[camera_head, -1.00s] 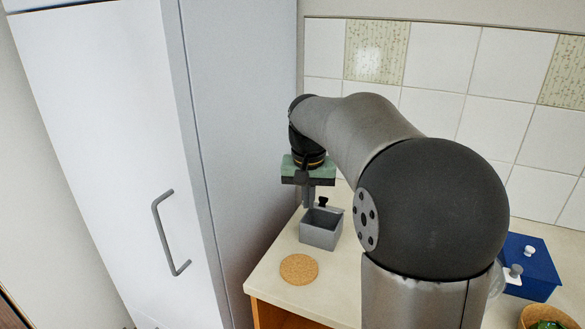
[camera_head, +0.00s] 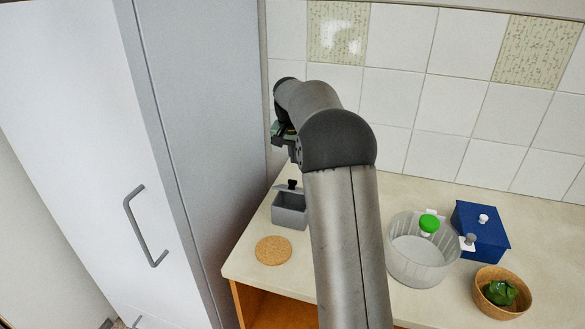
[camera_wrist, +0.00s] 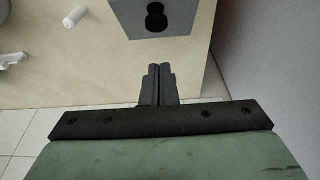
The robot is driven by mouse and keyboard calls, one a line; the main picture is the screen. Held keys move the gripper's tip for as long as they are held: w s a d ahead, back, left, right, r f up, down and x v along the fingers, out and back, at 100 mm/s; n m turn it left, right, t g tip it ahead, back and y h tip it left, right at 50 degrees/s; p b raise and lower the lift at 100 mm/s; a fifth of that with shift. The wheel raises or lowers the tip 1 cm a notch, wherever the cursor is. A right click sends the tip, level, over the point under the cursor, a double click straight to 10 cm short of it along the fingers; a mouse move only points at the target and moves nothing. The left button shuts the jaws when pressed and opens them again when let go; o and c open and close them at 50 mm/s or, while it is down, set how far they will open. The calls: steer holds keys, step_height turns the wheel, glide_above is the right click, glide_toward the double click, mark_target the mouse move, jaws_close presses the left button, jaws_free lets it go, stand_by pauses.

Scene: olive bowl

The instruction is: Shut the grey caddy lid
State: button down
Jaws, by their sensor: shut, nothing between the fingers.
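The grey caddy (camera_head: 290,216) stands on the counter near the tall cabinet, its dark inside visible from above. Its grey lid (camera_wrist: 178,14) appears raised at the back, with a black knob (camera_head: 292,184). The knob also shows in the wrist view (camera_wrist: 155,18), on the grey face at the top. My gripper (camera_wrist: 160,70) is shut and empty, a short way from the lid and apart from it in the picture. In the head view my gripper (camera_head: 291,152) is above and behind the caddy, partly hidden by my arm.
The tall cabinet (camera_head: 185,150) is close on the left and the tiled wall (camera_head: 395,95) behind. A round cork mat (camera_head: 273,251) lies in front of the caddy. A clear container (camera_head: 415,265), a blue box (camera_head: 482,238) and a wooden bowl (camera_head: 503,305) stand to the right.

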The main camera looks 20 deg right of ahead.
mark_target(294, 185)
steer(key=f, duration=0.1)
steer(key=s+a+f, duration=0.1)
steer(key=f, duration=0.2)
steer(key=shift+s+a+p, duration=0.15)
steer(key=shift+s+p, duration=0.05)
steer(key=shift+p, duration=0.15)
